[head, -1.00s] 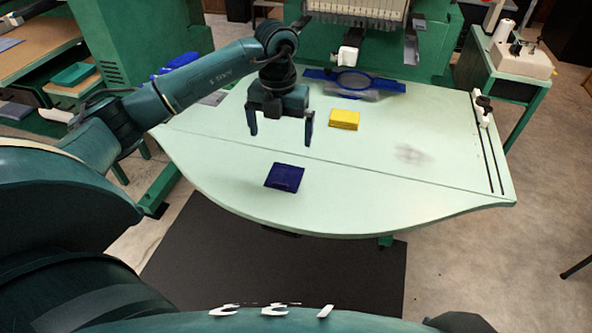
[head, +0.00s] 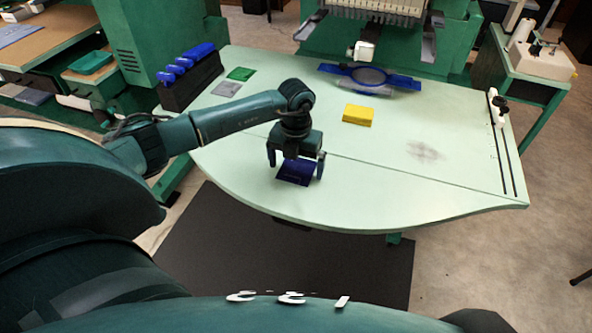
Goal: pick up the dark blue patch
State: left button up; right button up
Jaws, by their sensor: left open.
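The dark blue patch (head: 296,173) lies flat on the pale green table (head: 400,185) near its front curved edge. My left gripper (head: 295,172) is open and points down over the patch. One finger shows at the left of the patch and one at its right. The gripper body hides the patch's far part. I cannot tell how high the fingertips are above the table. My right gripper is out of view.
A yellow patch (head: 357,115) lies further back. A blue hoop (head: 370,76) sits under the embroidery machine head (head: 365,48). Green (head: 241,74) and grey (head: 226,89) patches lie by a dark rack (head: 190,82) of blue-topped items. The table's right half is mostly clear.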

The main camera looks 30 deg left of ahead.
pick_arm(q)
jog(key=c, duration=1)
